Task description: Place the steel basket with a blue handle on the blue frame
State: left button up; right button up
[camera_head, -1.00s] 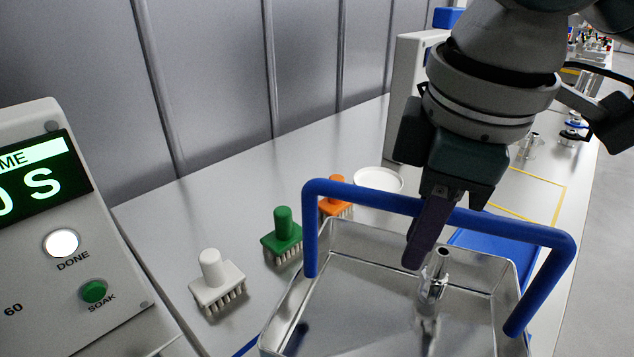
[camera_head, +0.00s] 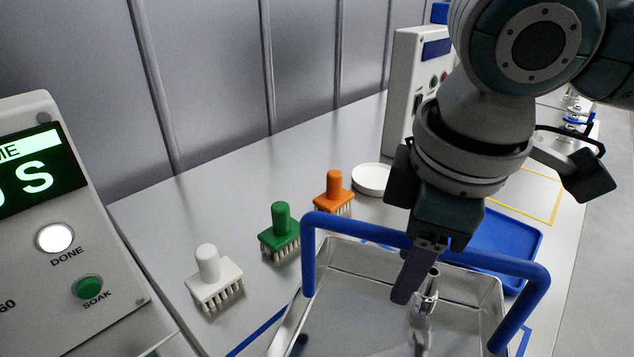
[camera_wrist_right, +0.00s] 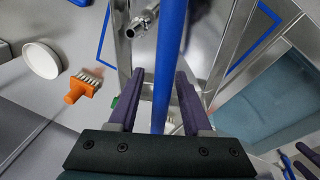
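The steel basket (camera_head: 501,305) with a blue handle (camera_head: 480,262) stands at the front of the bench. It also shows in the wrist view, with its blue handle (camera_wrist_right: 168,50) running between my fingers. My right gripper (camera_head: 425,270) is at the handle's top bar. In the wrist view my right gripper (camera_wrist_right: 160,85) has its purple fingers astride the handle, with a gap on the left side. Parts of the blue frame (camera_head: 258,334) show beside the basket; the rest is hidden beneath or behind it. Exact seating is hidden.
White (camera_head: 212,280), green (camera_head: 280,232) and orange (camera_head: 334,192) brushes stand left of the basket. A white dish (camera_head: 371,180) and blue tray (camera_head: 510,240) lie behind. A timer machine (camera_head: 70,230) stands at the left. A metal nozzle (camera_head: 426,292) is close to the gripper.

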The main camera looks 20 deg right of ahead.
notch_tip(320, 180, up, 12)
jog(key=s+p, duration=0.2)
jog(key=s+a+f+m+t+y, duration=0.2)
jog(key=s+a+f+y, duration=0.2)
jog(key=a+f, duration=0.4)
jog(key=s+d+f+m+h, duration=0.3)
jog(key=s+d+f+m, duration=0.2)
jog(key=s+d, duration=0.1)
jog(key=shift+s+d, duration=0.4)
jog(key=shift+d, duration=0.1)
